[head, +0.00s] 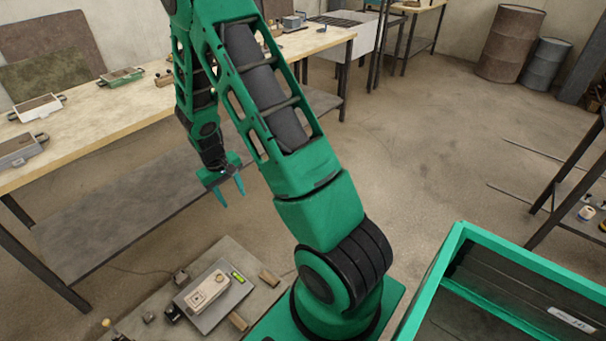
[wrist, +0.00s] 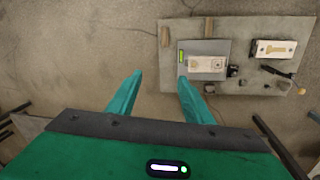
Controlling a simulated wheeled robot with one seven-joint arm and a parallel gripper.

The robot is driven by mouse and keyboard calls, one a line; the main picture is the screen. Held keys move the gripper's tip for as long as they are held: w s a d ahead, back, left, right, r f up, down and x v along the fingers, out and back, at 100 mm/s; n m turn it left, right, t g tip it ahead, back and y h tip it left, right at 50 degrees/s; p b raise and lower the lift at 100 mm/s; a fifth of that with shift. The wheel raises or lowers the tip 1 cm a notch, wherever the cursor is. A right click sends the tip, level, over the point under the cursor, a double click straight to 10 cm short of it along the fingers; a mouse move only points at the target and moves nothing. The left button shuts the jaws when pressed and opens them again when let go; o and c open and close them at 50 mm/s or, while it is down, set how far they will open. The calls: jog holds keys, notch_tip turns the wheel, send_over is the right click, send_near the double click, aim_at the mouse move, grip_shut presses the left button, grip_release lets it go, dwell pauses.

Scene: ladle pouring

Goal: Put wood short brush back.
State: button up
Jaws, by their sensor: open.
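My gripper (head: 232,198) hangs in the air with its two green fingers apart and nothing between them. It also shows in the wrist view (wrist: 160,77), where floor lies between the fingertips. I cannot clearly pick out the wood short brush. Small brown wooden pieces lie on a low grey board (head: 215,262): one piece (head: 268,277) is right of a pale mould box, another (head: 238,321) is nearer me. In the wrist view, wooden pieces show at the board's left edge (wrist: 165,37) and by the grey plate (wrist: 209,27). The gripper is apart from all of them.
A long workbench (head: 110,113) stands at left, a green-rimmed bin (head: 525,256) at right.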

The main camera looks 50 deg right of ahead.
jog(key=s+d+r+m, duration=0.1)
jog(key=s+d+r, duration=0.1)
jog(key=s+r, duration=0.65)
jog(key=s+d+r+m, duration=0.15)
jog(key=s+r, duration=0.45)
jog(key=r, duration=0.6)
jog(key=s+a+r+m+y, duration=0.1)
jog(key=s+a+r, duration=0.1)
jog(key=s, duration=0.6)
jog(key=s+a+r+y, duration=0.1)
jog(key=s+r, duration=0.3)
jog(key=s, duration=0.5)
jog(key=shift+a+r+m, duration=0.15)
jog(key=shift+a+m, duration=0.2)
jog(key=shift+a, duration=0.45)
jog(key=shift+w+f, duration=0.25)
jog(key=shift+w, duration=0.35)
